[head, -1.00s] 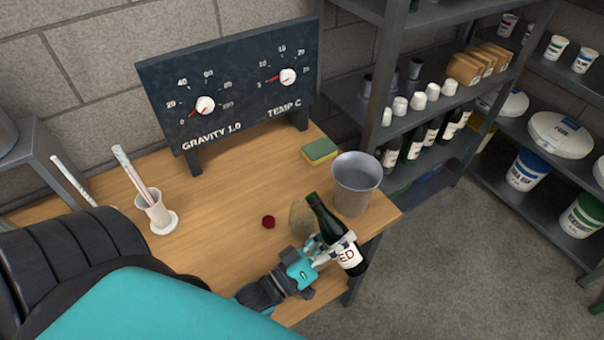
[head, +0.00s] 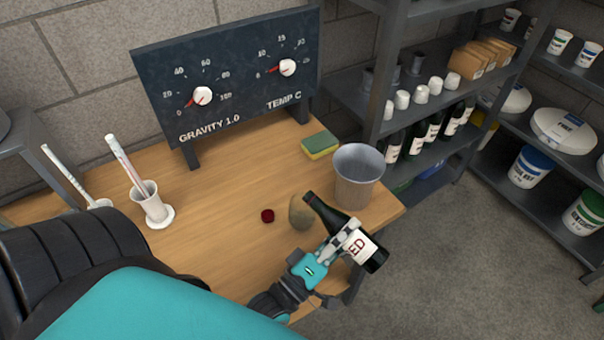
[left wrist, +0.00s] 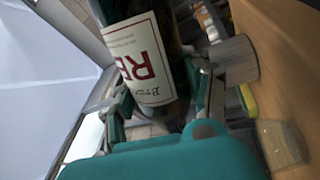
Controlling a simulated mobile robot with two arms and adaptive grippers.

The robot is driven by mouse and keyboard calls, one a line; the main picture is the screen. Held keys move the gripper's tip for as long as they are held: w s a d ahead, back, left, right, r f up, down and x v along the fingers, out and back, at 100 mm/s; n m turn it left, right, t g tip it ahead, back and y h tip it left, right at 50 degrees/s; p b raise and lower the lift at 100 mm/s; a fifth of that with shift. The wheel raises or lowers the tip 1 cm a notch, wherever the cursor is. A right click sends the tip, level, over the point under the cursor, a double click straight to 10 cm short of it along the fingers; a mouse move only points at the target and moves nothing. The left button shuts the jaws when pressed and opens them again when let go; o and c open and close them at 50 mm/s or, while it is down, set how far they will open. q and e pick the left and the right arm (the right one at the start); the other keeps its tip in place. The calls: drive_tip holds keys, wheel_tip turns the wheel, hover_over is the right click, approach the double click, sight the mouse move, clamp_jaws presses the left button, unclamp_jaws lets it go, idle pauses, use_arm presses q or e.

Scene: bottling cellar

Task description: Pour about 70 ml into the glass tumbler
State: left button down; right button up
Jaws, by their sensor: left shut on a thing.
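My left gripper (head: 335,248) is shut on a dark green bottle (head: 326,212) with a white label and red letters. The bottle is tilted, its neck toward upper left, near the glass tumbler (head: 301,213). The tumbler stands on the wooden table, see-through and brownish. No stream of liquid shows, and I cannot tell whether the tumbler holds any. In the left wrist view the bottle's label (left wrist: 140,60) shows between the fingers, and the tumbler (left wrist: 280,146) stands at lower right. My right gripper is not in view.
A grey bucket (head: 358,178) stands close behind the bottle. A sponge (head: 320,145), a white cylinder stand (head: 152,208) and a dial board (head: 230,85) are farther back. The table's middle is clear.

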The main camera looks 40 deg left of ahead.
use_arm(q)
drive_tip(key=shift+a+r+n+p, duration=0.1)
drive_tip(key=shift+r+n+p, duration=0.4)
drive_tip(key=shift+r+n, duration=0.15)
drive_tip(key=shift+r+n+y+p, duration=0.3)
drive_tip(key=shift+n+y+p, duration=0.1)
drive_tip(key=shift+n, duration=0.15)
idle(0.3)
drive_tip(key=shift+d+r, duration=0.1)
drive_tip(key=shift+d, duration=0.2)
drive_tip(key=shift+d, duration=0.1)
idle(0.5)
drive_tip(key=shift+d+r+n+y+p, duration=0.15)
drive_tip(key=shift+r+n+y+p, duration=0.15)
drive_tip(key=shift+r+n+p, duration=0.4)
idle(1.3)
